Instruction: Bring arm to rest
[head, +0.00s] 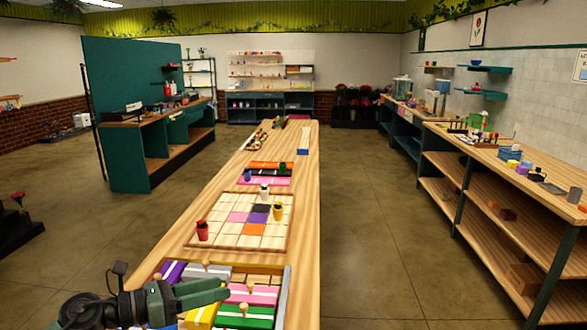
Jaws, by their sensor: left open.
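My left arm comes in at the lower left, and my left gripper (208,292) is over the near end of the long wooden table (306,215). Its dark green fingers point right, above a tray (287,283) of coloured blocks. The jaws are open and I see nothing held between them. The arm and gripper hide part of the tray's left side and front. My right gripper is not in view.
A grid board (214,228) with coloured squares and small red (202,231) and yellow (278,211) vases lies farther along the table. A wooden shelf bench (500,168) stands right and a green workbench (150,150) left. Floor between is clear.

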